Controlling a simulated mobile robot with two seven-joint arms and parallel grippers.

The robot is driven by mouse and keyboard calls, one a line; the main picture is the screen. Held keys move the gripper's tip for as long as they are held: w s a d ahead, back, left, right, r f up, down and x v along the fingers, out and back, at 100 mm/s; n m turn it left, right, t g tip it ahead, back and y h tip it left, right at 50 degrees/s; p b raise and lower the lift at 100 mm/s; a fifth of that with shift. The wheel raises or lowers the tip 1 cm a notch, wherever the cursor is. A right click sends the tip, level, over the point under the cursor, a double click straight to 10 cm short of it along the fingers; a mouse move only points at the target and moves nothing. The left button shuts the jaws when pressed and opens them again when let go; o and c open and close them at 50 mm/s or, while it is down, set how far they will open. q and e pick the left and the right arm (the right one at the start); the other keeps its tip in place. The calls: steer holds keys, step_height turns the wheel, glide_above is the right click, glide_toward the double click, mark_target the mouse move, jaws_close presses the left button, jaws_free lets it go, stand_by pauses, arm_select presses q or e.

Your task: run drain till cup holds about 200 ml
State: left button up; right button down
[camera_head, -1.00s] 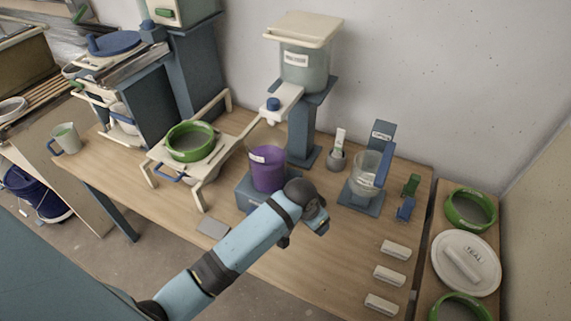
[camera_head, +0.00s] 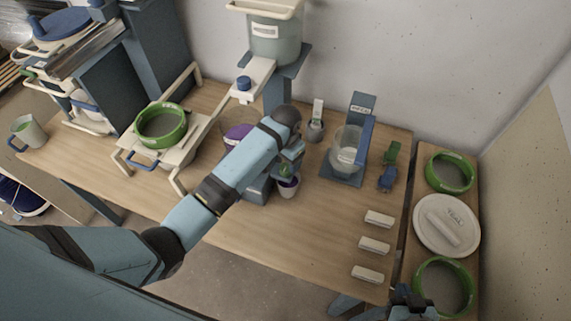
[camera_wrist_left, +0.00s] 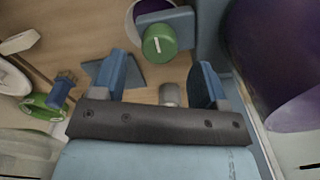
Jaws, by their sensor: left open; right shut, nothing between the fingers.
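The clear bucket (camera_head: 229,118) with purple glaze stands at the table's middle, partly hidden by my left arm. The wrist view shows its purple side (camera_wrist_left: 285,50) close on the right. The drain's green knob (camera_wrist_left: 158,43), with a white line, sits on a blue valve body. My left gripper (camera_wrist_left: 165,85) is open, its blue fingers short of the knob and apart from it. A small white cup (camera_head: 288,189) with purple inside stands below the drain; its level in ml cannot be read. My right gripper (camera_head: 402,300) is shut and empty at the bottom edge, partly cut off.
A clear jug (camera_head: 346,153) on a blue stand is to the right. White blocks (camera_head: 374,245) lie at the front right. A green-rimmed sieve (camera_head: 161,125) on a cream frame stands left. A dispenser (camera_head: 275,35) rises behind. The front left tabletop is mostly clear.

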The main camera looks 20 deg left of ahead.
mark_target(286, 167)
arm_select(q)
steer(key=shift+f, duration=1.95)
steer(key=c, duration=0.9)
steer(key=n, duration=0.4)
steer(key=shift+d, duration=0.1)
steer(key=shift+n, duration=1.8)
steer(key=shift+r, duration=0.1)
